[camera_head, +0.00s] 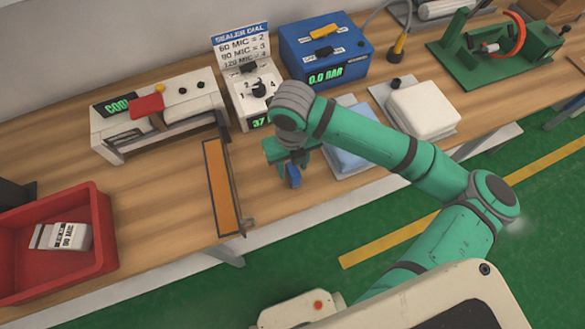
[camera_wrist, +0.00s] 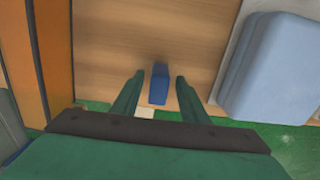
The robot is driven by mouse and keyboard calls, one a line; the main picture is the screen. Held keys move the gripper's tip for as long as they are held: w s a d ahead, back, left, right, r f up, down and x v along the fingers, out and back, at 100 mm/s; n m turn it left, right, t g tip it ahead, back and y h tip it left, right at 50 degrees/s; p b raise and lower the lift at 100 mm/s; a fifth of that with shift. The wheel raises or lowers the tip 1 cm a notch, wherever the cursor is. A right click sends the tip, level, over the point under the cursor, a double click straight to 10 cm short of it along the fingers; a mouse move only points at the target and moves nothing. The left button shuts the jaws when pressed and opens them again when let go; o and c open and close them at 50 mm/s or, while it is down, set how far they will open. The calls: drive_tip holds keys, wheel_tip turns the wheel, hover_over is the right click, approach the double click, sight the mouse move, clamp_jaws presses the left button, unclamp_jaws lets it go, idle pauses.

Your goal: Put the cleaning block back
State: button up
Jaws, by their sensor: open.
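A small blue block (camera_head: 293,176), which I take to be the cleaning block, stands on the wooden table near its front edge. In the wrist view the blue block (camera_wrist: 158,84) shows between my two fingers, with a gap on either side. My gripper (camera_head: 284,160) points down at the block from above and partly hides it in the head view. The gripper (camera_wrist: 159,76) is open, and its fingers do not visibly touch the block. I cannot tell how far the fingertips are above the tabletop.
The sealer's long orange bar (camera_head: 221,186) lies left of my gripper. A light blue folded pad (camera_head: 352,143) is close on the right, with a white pad (camera_head: 424,108) beyond. A dial unit (camera_head: 251,95) and blue pressure box (camera_head: 327,55) stand behind. A red bin (camera_head: 103,225) is front left.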

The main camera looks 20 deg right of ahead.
wheel_tip(320, 180, up, 9)
drive_tip(key=shift+r, duration=0.1)
idle(0.6)
